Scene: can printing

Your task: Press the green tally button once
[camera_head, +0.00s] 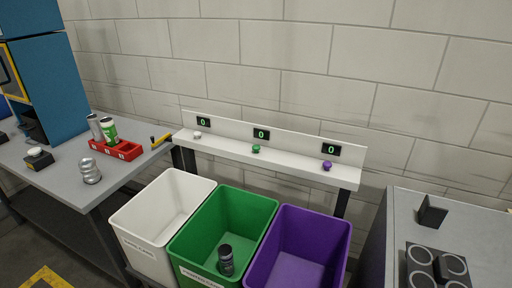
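The green tally button (256,149) sits on a white shelf (230,149) against the wall, in the middle of three buttons. A small display (261,134) above it reads 0. A white button (197,135) is to its left and a purple button (327,165) to its right, each under a display reading 0. Neither of my grippers shows in the head view.
White (125,224), green (273,215) and purple (346,243) bins stand below the shelf; a dark can (226,260) is in the green one. A grey table (62,186) at left holds a red rack (124,153) with cans. A grey cabinet (400,222) stands right.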

